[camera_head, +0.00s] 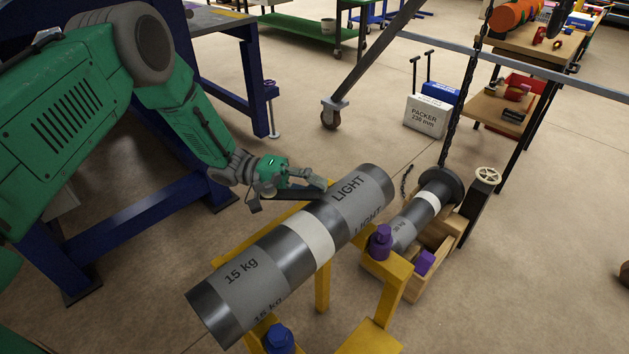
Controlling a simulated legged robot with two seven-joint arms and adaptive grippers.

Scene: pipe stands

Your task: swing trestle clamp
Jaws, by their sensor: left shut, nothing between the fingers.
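A grey pipe (260,275) marked "15 kg" and "LIGHT", with a white band, lies across a yellow trestle (385,292). A purple clamp part (380,241) stands at the trestle's right side, close to the pipe. A blue clamp part (279,338) stands at the near end of the trestle, beside the pipe, cut by the bottom edge. My left gripper (318,188) is shut and empty, behind the pipe near its white band and "LIGHT" end. I cannot tell whether it touches the pipe. My right gripper is not in view.
A smaller flanged pipe (405,228) sits in a wooden crate (445,255) at the right, under a hanging chain (458,105). A handwheel post (486,178) stands beside it. A blue steel frame (240,75) is behind my arm.

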